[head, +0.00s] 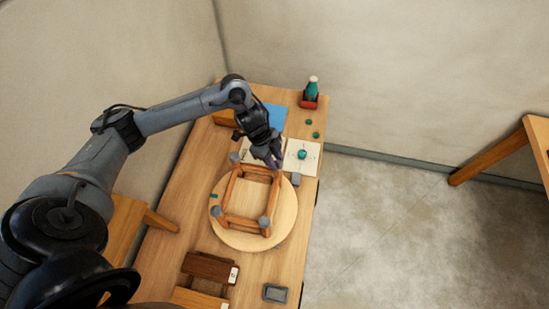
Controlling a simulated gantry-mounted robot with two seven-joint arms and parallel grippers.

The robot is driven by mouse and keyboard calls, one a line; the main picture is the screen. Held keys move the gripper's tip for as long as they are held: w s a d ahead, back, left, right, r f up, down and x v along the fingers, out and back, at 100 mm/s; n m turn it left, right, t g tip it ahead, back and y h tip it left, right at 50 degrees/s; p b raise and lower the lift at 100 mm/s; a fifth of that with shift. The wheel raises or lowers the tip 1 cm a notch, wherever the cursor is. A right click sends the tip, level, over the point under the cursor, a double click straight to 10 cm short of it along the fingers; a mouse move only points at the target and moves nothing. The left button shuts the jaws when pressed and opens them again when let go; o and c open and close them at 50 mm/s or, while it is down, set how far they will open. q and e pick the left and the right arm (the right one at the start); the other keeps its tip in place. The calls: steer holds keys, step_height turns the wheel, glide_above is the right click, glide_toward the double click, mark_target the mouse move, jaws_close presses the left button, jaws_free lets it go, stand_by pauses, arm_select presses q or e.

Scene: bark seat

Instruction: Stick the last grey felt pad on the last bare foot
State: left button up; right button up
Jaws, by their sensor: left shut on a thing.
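The seat (285,222) lies as a pale round wooden disc on the table, with the brown legs and rails (245,216) of the stool standing up from it. Grey pads show on the far left foot (234,157), the near left foot (216,211) and the near right foot (264,221). My left gripper (273,163) is over the far right foot, which it largely hides. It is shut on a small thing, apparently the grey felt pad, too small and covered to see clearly. Whether the pad touches the foot I cannot tell. My right gripper is not in view.
A white sheet with a teal item (302,154) lies beyond the seat, near a small grey block (295,179). A green bottle in a red holder (310,98) stands at the far edge. A brown wooden box (208,267) and grey tray (275,293) lie at the near end.

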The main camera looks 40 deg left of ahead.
arm_select(q)
steer(key=shift+f, duration=0.25)
steer(key=o, duration=1.4)
steer(key=shift+r, duration=0.1)
steer(key=shift+r+p, duration=3.45)
steer(key=shift+p, duration=0.2)
